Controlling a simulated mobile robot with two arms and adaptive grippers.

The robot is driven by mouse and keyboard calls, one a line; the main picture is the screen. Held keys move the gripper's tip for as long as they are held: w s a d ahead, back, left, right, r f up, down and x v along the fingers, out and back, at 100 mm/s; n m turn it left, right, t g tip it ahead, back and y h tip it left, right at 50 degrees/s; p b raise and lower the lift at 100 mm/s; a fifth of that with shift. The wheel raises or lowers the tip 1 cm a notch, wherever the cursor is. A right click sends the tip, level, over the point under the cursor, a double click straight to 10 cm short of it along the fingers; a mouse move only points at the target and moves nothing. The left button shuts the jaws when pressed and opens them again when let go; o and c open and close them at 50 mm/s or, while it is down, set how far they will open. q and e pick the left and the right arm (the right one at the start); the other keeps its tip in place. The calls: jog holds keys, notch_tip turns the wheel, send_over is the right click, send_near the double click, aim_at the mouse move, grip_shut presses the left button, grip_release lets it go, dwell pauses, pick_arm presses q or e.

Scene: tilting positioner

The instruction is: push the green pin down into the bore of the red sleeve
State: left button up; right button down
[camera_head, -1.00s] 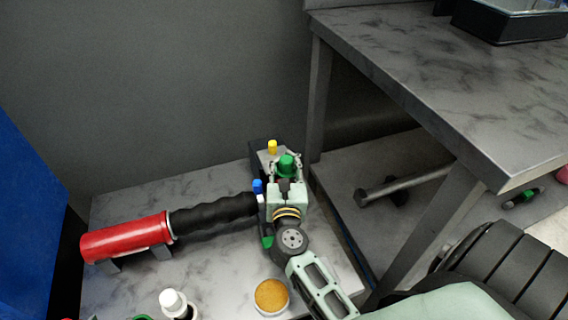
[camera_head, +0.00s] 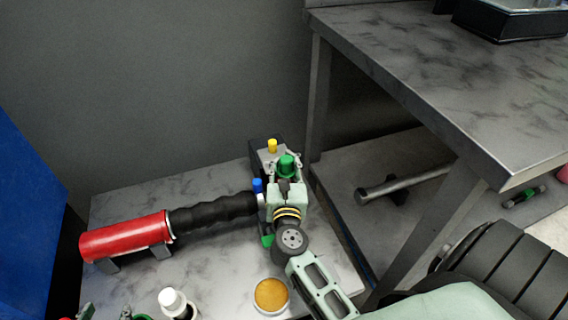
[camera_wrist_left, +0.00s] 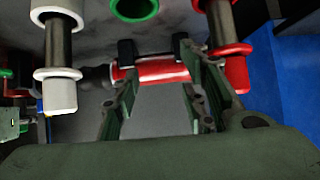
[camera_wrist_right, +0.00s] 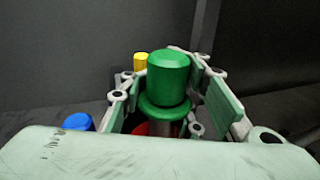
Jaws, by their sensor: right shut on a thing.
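The green pin (camera_head: 286,163) stands upright at the grey block in the head view. My left gripper (camera_wrist_left: 157,72) is open and empty in the left wrist view, apart from the pin.
A yellow peg (camera_head: 272,146) and a blue peg (camera_head: 257,186) stand close to the pin. A red cylinder with a black ribbed grip (camera_head: 125,237) lies on a cradle to the left. A white-capped bottle (camera_head: 174,303) and a round tan-topped dish (camera_head: 271,294) stand in front.

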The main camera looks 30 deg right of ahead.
pick_arm(q)
jog(key=shift+w+d+r, duration=0.15)
jog(key=shift+w+r, duration=0.15)
jog(key=shift+r+t, duration=0.1)
jog(key=shift+t, duration=0.2)
jog(key=shift+w+d+r, duration=0.1)
jog(key=shift+w+r, duration=0.1)
jog(key=shift+w, duration=0.05)
pick_arm(e)
jog(key=shift+f, duration=0.1)
pick_arm(q)
jog(key=shift+w+d+r+t, duration=0.1)
jog(key=shift+w+r+t, duration=0.1)
jog(key=shift+r+t, duration=0.1)
jog(key=shift+w+r+h, duration=0.2)
jog(key=shift+r+h, duration=0.05)
jog(key=shift+h, duration=0.05)
pick_arm(e)
jog(key=shift+f, duration=0.15)
pick_arm(q)
jog(key=shift+d+b, duration=0.1)
jog(key=shift+b, duration=0.2)
jog(key=shift+w+r+t, duration=0.2)
jog(key=shift+r+t, duration=0.1)
jog(key=shift+t, duration=0.1)
jog(key=shift+w+r, duration=0.1)
pick_arm(e)
jog(key=shift+f, duration=0.1)
